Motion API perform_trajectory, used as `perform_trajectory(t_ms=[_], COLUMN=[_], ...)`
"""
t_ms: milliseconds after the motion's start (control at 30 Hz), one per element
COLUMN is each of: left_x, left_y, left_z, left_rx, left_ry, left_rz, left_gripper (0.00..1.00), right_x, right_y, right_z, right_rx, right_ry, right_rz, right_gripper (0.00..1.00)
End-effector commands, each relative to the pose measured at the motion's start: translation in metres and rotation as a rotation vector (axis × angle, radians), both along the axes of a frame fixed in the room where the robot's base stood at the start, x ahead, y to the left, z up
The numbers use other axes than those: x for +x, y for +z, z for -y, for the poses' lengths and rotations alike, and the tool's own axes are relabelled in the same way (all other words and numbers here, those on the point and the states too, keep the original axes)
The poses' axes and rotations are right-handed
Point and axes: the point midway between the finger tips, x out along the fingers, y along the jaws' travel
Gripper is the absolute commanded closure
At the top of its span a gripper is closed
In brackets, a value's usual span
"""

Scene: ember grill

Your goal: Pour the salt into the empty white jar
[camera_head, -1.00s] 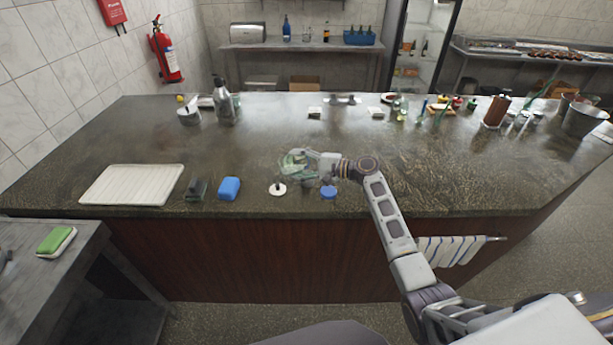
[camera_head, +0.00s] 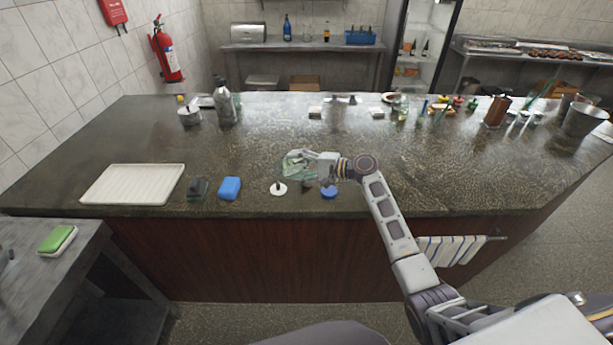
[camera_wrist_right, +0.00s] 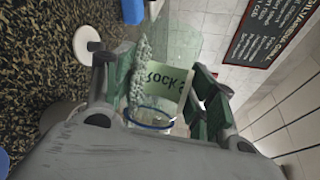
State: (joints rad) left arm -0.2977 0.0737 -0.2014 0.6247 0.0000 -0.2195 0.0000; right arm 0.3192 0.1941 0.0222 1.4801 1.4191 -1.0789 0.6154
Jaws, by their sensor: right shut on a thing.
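My right gripper (camera_head: 305,162) is above the front middle of the counter and shut on a clear glass jar of salt (camera_wrist_right: 143,75). The jar's label shows part of the words "Rock s", and a blue ring (camera_wrist_right: 150,122) shows at its near end. In the wrist view the jar is strongly tilted, with pale salt along its counter-side wall. In the head view the jar (camera_head: 291,165) is partly hidden by the gripper. A white knobbed lid (camera_head: 278,188) and a blue lid (camera_head: 329,192) lie in front. I cannot clearly make out the empty white jar. My left gripper is not in view.
A white ribbed tray (camera_head: 132,185), a dark green item (camera_head: 198,189) and a blue block (camera_head: 229,188) lie to the left. Bottles and small containers line the counter's back edge. The counter (camera_head: 440,180) right of my arm is clear.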

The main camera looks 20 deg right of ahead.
Motion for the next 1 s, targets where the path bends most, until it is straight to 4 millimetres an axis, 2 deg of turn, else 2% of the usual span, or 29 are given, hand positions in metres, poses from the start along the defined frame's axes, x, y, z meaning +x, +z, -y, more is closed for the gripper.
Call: perform_trajectory(t_ms=[100, 233, 433, 1000], left_x=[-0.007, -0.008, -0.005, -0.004], left_y=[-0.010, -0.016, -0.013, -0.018], left_z=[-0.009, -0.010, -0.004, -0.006], left_rx=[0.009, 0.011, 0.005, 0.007], left_ry=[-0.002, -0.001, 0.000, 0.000], left_rz=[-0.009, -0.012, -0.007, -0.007], left_gripper=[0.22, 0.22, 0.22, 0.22], right_x=[-0.003, -0.004, -0.004, -0.004], right_y=[-0.011, -0.018, -0.016, -0.020], right_z=[-0.003, -0.005, -0.006, -0.007], right_rx=[-0.120, -0.218, -0.221, -0.269], right_ry=[-0.002, -0.002, -0.002, -0.002], right_rz=[0.069, 0.127, 0.129, 0.157], right_gripper=[0.74, 0.74, 0.74, 0.74])
